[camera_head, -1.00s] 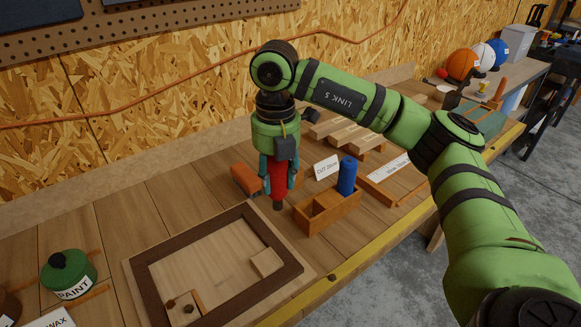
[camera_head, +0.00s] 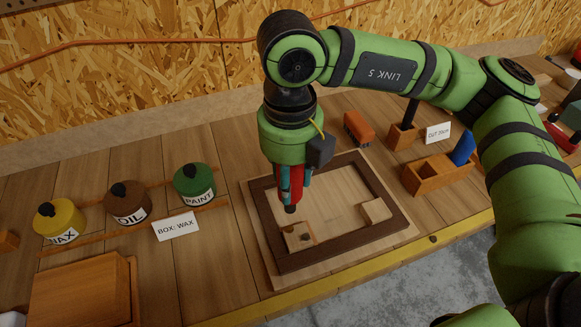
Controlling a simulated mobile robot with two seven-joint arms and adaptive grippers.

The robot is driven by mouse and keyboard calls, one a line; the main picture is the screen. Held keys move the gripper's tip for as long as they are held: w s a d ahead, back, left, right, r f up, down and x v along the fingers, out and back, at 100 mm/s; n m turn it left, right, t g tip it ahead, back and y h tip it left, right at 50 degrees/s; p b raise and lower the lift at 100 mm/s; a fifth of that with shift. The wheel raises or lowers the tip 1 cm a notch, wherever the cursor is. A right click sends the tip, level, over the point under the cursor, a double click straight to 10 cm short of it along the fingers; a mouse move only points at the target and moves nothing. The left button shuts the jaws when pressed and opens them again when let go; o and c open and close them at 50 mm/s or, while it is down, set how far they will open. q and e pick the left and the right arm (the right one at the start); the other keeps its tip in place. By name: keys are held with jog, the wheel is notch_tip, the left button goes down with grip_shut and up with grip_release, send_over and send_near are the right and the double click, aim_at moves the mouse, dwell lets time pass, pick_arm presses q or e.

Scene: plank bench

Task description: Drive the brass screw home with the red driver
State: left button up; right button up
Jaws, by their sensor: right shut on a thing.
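My right gripper (camera_head: 291,178) is shut on the red driver (camera_head: 291,188), which points down with its dark tip (camera_head: 290,208) low. The tip hangs just behind and above a small pale wooden block (camera_head: 297,241) in the near left corner of a dark-rimmed frame (camera_head: 271,228). A small dark spot shows on that block; I cannot clearly make out the brass screw, nor whether the tip touches anything. A second pale block (camera_head: 375,210) sits at the frame's right side. My left gripper is not in view.
Yellow, brown and green jars (camera_head: 194,182) stand left, with a "BOX: WAX" card (camera_head: 177,226) in front. The frame's middle is open.

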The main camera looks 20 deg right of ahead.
aim_at(290, 206)
jog(key=shift+f, duration=0.55)
notch_tip(290, 206, down, 4)
jog(key=b, duration=0.3)
jog(key=shift+f, duration=0.25)
jog(key=shift+f+b, duration=0.2)
jog(key=shift+b, duration=0.25)
jog(key=shift+a+r, duration=0.1)
jog(key=shift+b, duration=0.35)
jog(key=shift+f+b, duration=0.85)
jog(key=shift+b, duration=0.15)
dwell(0.9)
jog(key=shift+f+b, duration=0.3)
jog(key=shift+b, duration=1.35)
dwell(2.2)
